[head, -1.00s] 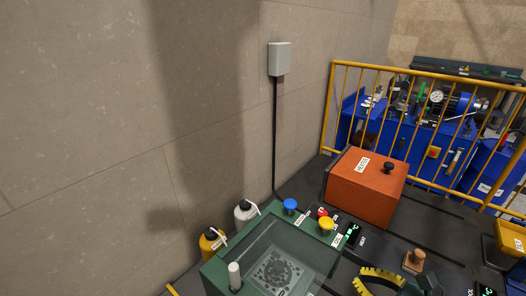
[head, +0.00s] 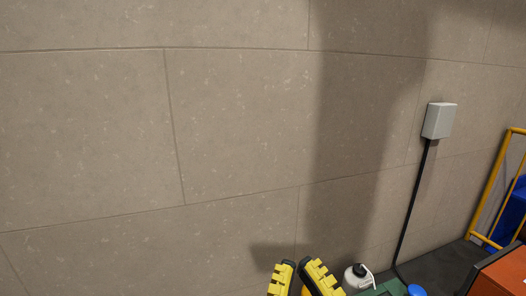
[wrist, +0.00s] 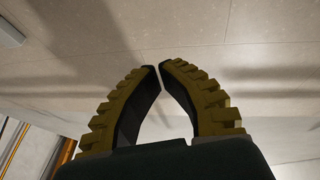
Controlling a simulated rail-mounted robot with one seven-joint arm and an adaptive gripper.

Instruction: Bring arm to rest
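My gripper (head: 298,263) shows at the bottom edge of the head view as two yellow ribbed fingers with black inner pads. It points up in front of the wall. In the wrist view my gripper (wrist: 160,66) has its fingertips almost meeting, with a sliver of gap and nothing held between them. The rest of my arm is out of the head view.
The grey tiled wall (head: 240,130) fills most of the head view. A grey wall box (head: 439,121) with a black cable hangs at right. At the lower right are a white bottle (head: 356,279), a blue knob (head: 416,290), an orange box (head: 503,275) and a yellow railing (head: 493,190).

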